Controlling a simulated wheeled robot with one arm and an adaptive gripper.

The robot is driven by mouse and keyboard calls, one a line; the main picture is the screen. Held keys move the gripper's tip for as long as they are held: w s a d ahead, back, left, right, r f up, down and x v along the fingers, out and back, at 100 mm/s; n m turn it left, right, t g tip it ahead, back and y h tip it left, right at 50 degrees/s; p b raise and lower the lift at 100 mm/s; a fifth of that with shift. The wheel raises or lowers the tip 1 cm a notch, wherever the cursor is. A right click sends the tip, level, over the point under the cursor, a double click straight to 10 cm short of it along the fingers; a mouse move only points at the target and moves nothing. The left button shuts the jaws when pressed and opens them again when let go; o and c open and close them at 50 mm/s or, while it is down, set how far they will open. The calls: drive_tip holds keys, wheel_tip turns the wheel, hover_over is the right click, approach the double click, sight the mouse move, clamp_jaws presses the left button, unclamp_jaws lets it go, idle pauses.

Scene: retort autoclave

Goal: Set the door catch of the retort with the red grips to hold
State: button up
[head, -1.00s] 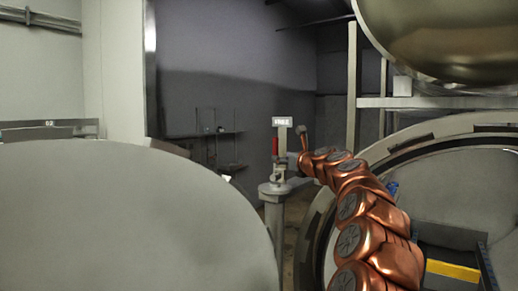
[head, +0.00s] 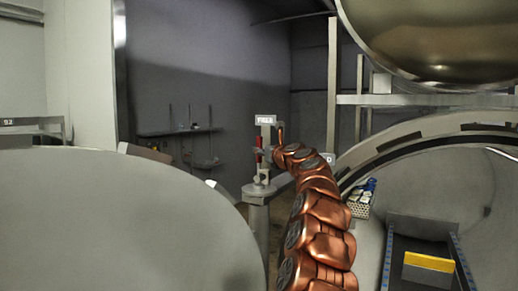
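A post (head: 257,215) stands in the middle, between a large grey dome and the open retort (head: 430,130). It carries the door catch, with a red grip (head: 259,149) and a small plate at the top (head: 265,119) that seems to read FREE. Another small plate (head: 327,157) shows just right of my arm, its lettering partly hidden. My copper arm reaches up from the bottom to the post. Its end, my gripper (head: 280,134), is just right of the red grip, mostly hidden by my own links. I cannot tell whether it touches the catch or how its fingers stand.
The grey dome (head: 120,220) fills the lower left. Inside the retort are a dark track with blue edges and a yellow-topped block (head: 429,262). A shiny vessel (head: 430,40) hangs upper right above a rail. Wall shelves (head: 180,131) stand behind.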

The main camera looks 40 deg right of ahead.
sight(259, 159)
drive_tip(key=shift+p+x, duration=0.45)
drive_tip(key=shift+x, duration=1.05)
drive_tip(key=shift+c, duration=0.5)
clamp_jaws()
